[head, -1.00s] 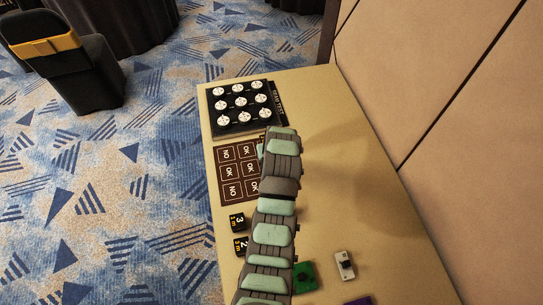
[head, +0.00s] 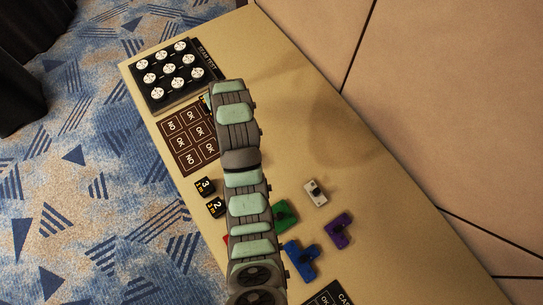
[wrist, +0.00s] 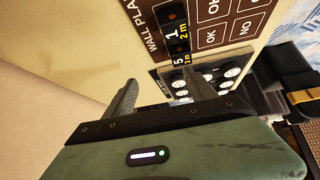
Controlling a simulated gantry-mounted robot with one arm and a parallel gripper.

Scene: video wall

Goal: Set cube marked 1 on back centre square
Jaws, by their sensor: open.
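The cube marked 1 (wrist: 175,28), black with yellow "2 m" lettering, shows at the top of the wrist view on the brown wall plan board (wrist: 240,14). A cube marked 5 (wrist: 180,57) sits right beside it, towards the dial panel. The board also shows in the head view (head: 180,145), with white-lined squares reading OK and NO; my arm covers its right part. My gripper (wrist: 158,92) is open and empty, its fingers apart; the cube marked 1 is beyond them in the wrist view. The fingertips are hidden in the head view.
Cubes marked 3 (head: 204,187) and 2 (head: 216,208) lie on the table near its left edge. Green (head: 284,215), blue (head: 300,259), purple (head: 338,231) and grey (head: 315,193) pieces lie right of my arm. A dial panel (head: 147,100) stands beyond the board. Open table lies towards the wall.

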